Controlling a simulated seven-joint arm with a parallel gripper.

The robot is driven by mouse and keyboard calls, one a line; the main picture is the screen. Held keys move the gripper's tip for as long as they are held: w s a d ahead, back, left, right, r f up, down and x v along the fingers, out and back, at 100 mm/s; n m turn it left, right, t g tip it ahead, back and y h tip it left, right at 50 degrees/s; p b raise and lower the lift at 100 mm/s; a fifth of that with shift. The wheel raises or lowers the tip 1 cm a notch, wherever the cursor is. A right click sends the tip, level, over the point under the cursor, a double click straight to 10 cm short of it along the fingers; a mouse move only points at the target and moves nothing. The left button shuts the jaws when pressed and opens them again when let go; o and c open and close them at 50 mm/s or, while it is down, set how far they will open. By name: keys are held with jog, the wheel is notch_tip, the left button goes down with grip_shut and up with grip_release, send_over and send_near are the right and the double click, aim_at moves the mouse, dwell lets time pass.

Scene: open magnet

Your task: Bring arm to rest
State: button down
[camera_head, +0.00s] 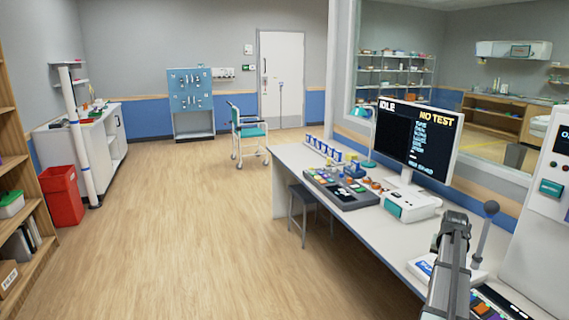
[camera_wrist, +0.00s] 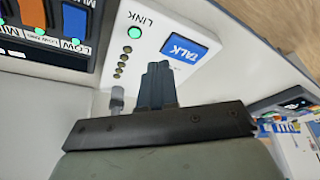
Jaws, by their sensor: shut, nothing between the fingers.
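My arm (camera_head: 450,262) shows at the lower right of the head view, over the near part of the white desk (camera_head: 385,247). In the wrist view my gripper (camera_wrist: 158,68) is shut, its dark fingers together with nothing between them. Behind the fingers is a white panel (camera_wrist: 150,40) with a blue TALK button (camera_wrist: 183,49) and a lit green LINK light (camera_wrist: 134,32). I cannot tell the gap between the fingertips and the panel. The fingers cover part of the panel.
A grey lever with a ball knob (camera_head: 491,209) stands right of my arm. A monitor (camera_head: 413,138) reading IDLE and NO TEST, a white device (camera_head: 410,205) and a button console (camera_head: 341,188) stand farther along the desk.

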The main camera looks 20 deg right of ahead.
jog(key=s+a+f+n+g+y, duration=0.2)
jog(key=a+f, duration=1.3)
jog(key=a, duration=0.1)
jog(key=s+a+f+n+g+y, duration=0.1)
jog(key=s+a+f+n+y, duration=0.1)
jog(key=a+f, duration=1.35)
jog(key=s+a+f+n+g, duration=0.2)
jog(key=s+a+f, duration=0.3)
jog(key=s+a, duration=0.3)
jog(key=s+a+f+n+g, duration=0.2)
jog(key=s+a+f, duration=0.3)
jog(key=s+a, duration=0.3)
jog(key=s+a+f+n+g, duration=0.2)
jog(key=s+a+f, duration=0.4)
jog(key=a, duration=0.8)
jog(key=shift+s+h, duration=0.3)
jog(key=shift+s, duration=1)
jog(key=shift+a, duration=0.1)
